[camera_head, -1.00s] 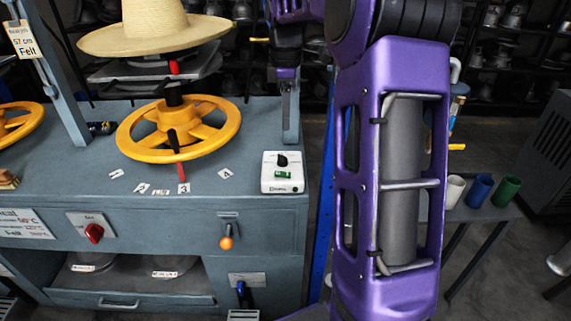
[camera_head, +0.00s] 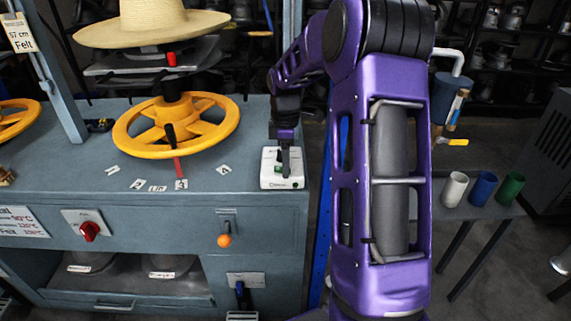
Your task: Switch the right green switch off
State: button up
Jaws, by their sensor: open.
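A small white control box (camera_head: 268,182) sits on the right front corner of the grey-blue press table. My gripper (camera_head: 285,170) points down at the box, its fingers in front of the box's right half. The jaws are open, with nothing seen between them. The fingers largely cover the green switch and the black knob on top of the box. I cannot tell whether a fingertip touches the switch, nor its position.
A yellow handwheel (camera_head: 176,124) stands left of the box, under a straw hat (camera_head: 150,22). Number cards lie on the tabletop. An orange-knobbed lever (camera_head: 224,240) and a red rotary switch (camera_head: 89,231) are on the front. Three cups stand on a right side table.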

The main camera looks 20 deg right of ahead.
grip_shut()
dwell(0.3)
jog(key=shift+w+a+r+g+h+p, duration=0.1)
jog(key=shift+a+r+g+h+p, duration=0.2)
jog(key=shift+h+p, duration=0.5)
jog(key=shift+w+a+f+g+h+p, duration=0.1)
jog(key=shift+f+g+h+p, duration=0.25)
jog(key=shift+h+p, duration=0.5)
jog(key=shift+r, duration=0.1)
grip_release()
